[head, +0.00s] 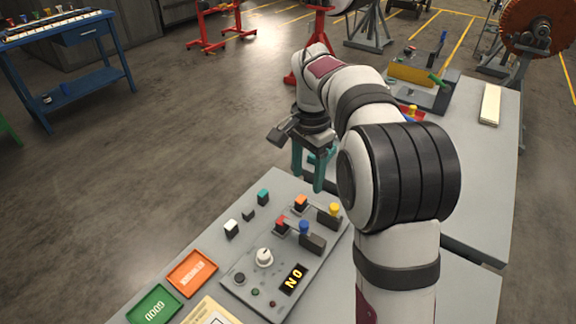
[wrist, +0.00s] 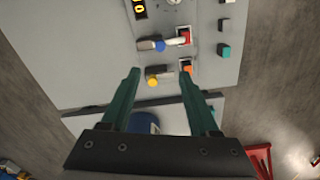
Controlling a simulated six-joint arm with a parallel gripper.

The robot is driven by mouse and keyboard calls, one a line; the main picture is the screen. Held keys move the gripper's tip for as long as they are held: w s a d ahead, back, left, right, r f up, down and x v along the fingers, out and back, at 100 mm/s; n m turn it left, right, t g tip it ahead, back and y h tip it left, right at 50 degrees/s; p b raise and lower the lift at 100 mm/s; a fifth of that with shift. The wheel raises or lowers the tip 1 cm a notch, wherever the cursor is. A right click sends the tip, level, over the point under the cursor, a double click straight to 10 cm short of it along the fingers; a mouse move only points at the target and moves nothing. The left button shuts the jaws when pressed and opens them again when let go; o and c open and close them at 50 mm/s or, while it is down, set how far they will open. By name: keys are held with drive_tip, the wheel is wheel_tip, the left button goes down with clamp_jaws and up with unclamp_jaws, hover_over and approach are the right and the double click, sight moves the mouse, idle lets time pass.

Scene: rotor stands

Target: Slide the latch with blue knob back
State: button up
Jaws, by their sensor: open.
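The latch with the blue knob (head: 304,225) is on the grey control panel (head: 262,296), beside a red block (head: 281,221). The blue knob also shows in the wrist view (wrist: 159,45), above and beyond my fingertips. A second latch with a yellow knob (head: 334,208) sits behind it, beside an orange block (head: 301,202). In the wrist view the yellow knob (wrist: 152,80) appears between my fingers. My gripper (head: 308,181) has teal fingers, open and empty, pointing down above the table beyond the panel's far edge. It touches neither knob.
The panel also holds a white dial (head: 264,256), a lit display (head: 293,279) and several small switches. An orange tray (head: 192,273) and a green tray (head: 154,304) lie at its left. A second bench (head: 482,165) stands to the right, behind my arm. Open floor lies to the left.

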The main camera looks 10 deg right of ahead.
sight(304, 223)
wheel_tip(304, 223, down, 16)
drive_tip(key=shift+r, duration=0.25)
clamp_jaws()
idle(1.2)
